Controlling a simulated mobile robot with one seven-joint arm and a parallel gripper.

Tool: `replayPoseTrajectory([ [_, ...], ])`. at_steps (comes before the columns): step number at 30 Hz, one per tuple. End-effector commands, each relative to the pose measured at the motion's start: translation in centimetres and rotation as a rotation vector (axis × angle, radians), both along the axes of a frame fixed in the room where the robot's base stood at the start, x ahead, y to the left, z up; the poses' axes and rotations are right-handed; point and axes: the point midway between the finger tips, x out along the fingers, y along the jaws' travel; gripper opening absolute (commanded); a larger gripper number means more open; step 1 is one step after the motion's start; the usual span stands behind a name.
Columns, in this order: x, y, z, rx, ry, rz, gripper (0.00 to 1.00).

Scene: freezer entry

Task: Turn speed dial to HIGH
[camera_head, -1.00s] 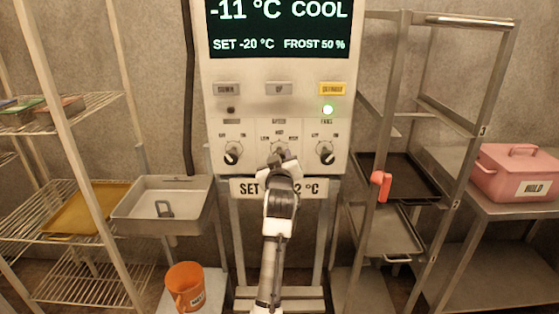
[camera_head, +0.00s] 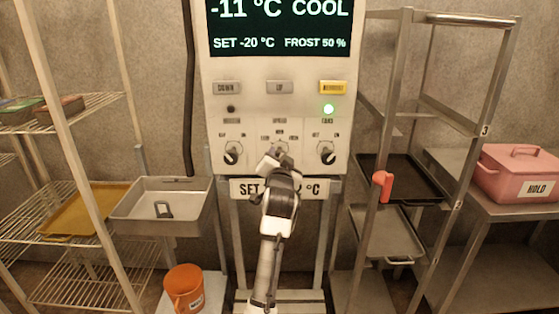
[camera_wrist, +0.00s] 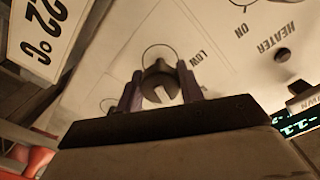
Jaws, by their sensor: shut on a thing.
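The speed dial (camera_wrist: 160,80) is the middle one of three dials on the control panel (camera_head: 280,180). In the wrist view it is a dark round knob with a white mark, which faces the bottom of that picture. The word LOW is printed to its right there. My gripper (camera_wrist: 160,88) has one finger on each side of the dial and is shut on it. In the head view my gripper (camera_head: 272,160) covers most of the dial. The HIGH label cannot be read in either view.
A left dial (camera_head: 233,153) and a right dial (camera_head: 326,153) flank my gripper. Buttons (camera_head: 279,87) and a lit green lamp (camera_head: 328,109) are above. A metal basin (camera_head: 163,206) stands left, a rack with trays (camera_head: 392,232) right, and an orange mug (camera_head: 184,288) below left.

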Motion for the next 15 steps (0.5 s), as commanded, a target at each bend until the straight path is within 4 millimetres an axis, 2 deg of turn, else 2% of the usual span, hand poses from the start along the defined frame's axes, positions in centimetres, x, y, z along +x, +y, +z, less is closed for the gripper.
replayPoseTrajectory([
  [9,0.00,0.06,-0.09,0.278,0.001,0.000,0.14],
  [15,0.00,0.03,-0.09,0.405,0.001,0.000,0.14],
])
